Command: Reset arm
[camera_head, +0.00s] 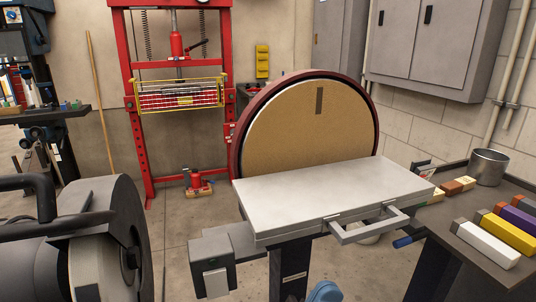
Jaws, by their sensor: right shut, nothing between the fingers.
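My left gripper is not in view.
A large disc sander (280,135) with a flat grey work table (320,190) fills the middle. A bench grinder (105,240) stands at the left front. A dark side bench (450,275) holds colored bars and a metal cup (488,167). A red press (140,130) stands behind.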

